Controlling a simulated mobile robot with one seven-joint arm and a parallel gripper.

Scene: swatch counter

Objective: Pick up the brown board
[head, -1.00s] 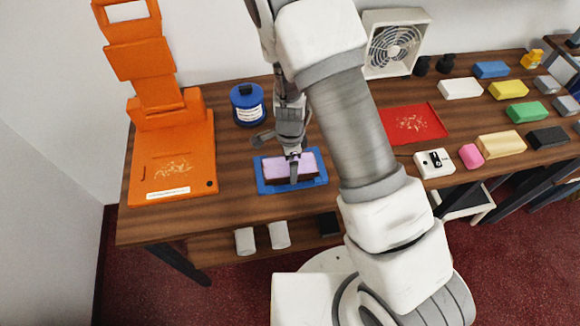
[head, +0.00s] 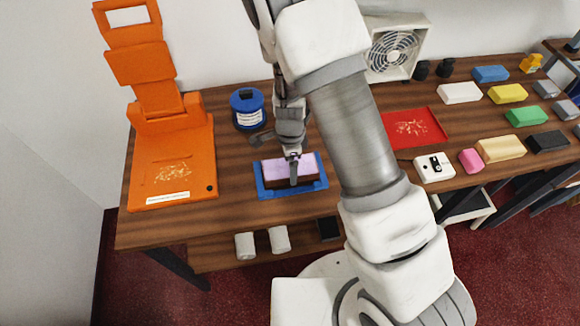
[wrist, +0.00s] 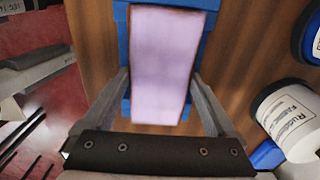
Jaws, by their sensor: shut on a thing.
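The brown board (head: 275,167) has brown edges and a lilac top face. It lies flat in or just over a blue tray (head: 262,192) on the wooden counter. My gripper (head: 294,170) reaches down from above and is shut on the board across its narrow width. In the wrist view the lilac face of the board (wrist: 163,50) fills the space between the two grey fingers, and part of the blue tray (wrist: 123,25) shows beside it. The board's underside is hidden, so I cannot tell whether it still touches the tray.
An orange machine (head: 172,165) stands at left and a blue-lidded jar (head: 248,108) behind the tray. A red tray (head: 428,127), a white sharpener-like box (head: 434,166) and several coloured blocks lie right of my arm. A fan (head: 395,48) stands at the back.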

